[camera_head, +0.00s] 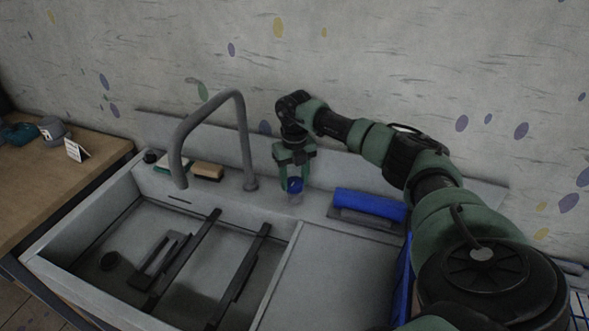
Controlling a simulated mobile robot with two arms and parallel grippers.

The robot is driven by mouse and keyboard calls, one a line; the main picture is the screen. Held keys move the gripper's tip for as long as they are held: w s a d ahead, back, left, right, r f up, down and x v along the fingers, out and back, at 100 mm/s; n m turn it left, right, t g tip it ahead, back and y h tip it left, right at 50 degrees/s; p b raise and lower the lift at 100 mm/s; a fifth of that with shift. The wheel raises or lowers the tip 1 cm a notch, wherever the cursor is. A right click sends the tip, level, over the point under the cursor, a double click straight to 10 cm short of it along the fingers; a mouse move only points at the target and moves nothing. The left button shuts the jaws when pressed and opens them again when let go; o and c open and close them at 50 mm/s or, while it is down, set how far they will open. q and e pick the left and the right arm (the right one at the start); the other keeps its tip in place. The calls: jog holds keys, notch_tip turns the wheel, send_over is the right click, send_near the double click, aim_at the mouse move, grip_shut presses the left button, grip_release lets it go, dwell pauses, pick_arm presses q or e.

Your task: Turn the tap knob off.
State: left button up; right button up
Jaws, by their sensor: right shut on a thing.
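The tap knob (295,186) is a small blue knob on a pale stem at the back rim of the sink, right of the grey tap (246,150). My right gripper (294,176) comes down over the knob from above and is shut on it, with its fingers around the knob's upper part. The fingers partly hide the knob, so how far it is turned cannot be told. The tap spout curves over the left basin, and no water shows under it. My left gripper is not in view.
The grey sink (70,279) holds dark bars and a trowel-like tool (160,262) in its left basin. A blue-topped tool (369,204) lies right of the knob. A wooden table (45,185) stands at left.

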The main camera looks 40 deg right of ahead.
aim_at(295, 182)
jog(key=o, duration=1.4)
jog(key=shift+c, duration=0.2)
notch_tip(295, 182, up, 8)
jog(key=shift+f+b, duration=0.1)
jog(key=shift+b, duration=0.8)
